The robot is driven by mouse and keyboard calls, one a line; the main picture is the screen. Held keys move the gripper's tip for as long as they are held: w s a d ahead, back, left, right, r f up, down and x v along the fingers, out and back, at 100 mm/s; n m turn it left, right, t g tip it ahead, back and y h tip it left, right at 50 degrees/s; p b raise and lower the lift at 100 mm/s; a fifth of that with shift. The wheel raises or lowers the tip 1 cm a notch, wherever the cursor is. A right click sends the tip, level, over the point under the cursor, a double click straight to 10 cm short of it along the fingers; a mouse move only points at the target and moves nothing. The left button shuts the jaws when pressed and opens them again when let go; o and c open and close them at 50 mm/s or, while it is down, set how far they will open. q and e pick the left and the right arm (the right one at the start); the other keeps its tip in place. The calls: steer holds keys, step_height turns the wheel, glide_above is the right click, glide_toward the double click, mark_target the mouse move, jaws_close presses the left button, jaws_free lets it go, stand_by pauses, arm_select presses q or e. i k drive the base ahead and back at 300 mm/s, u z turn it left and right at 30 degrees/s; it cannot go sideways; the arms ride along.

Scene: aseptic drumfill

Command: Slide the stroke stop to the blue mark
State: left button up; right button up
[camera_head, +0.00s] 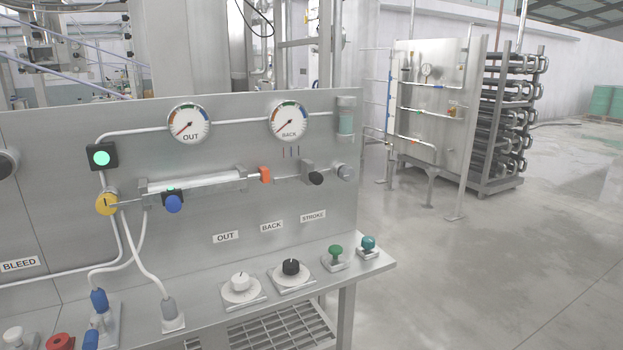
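A grey block with a black knob (314,178), which looks like the stroke stop, sits on a thin horizontal rod on the steel panel. It is to the right of an orange block (265,174) at the end of a pneumatic cylinder (195,184), with a gap between them. Several short thin marks (291,152) are on the panel above the rod, left of the stop; they are too small to tell which is blue. A "STROKE" label (313,216) is below. Neither of my grippers is in view.
Two gauges, OUT (189,123) and BACK (289,120), are above the cylinder. A white knob (240,282), a black knob (291,267), and green (336,251) and teal (368,243) knobs line the ledge below. Blue-ended hoses (99,300) are at lower left. Open floor lies right.

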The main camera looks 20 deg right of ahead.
mark_target(310, 177)
steer(key=z, duration=2.6)
steer(key=i, duration=0.4)
steer(key=u, duration=3.2)
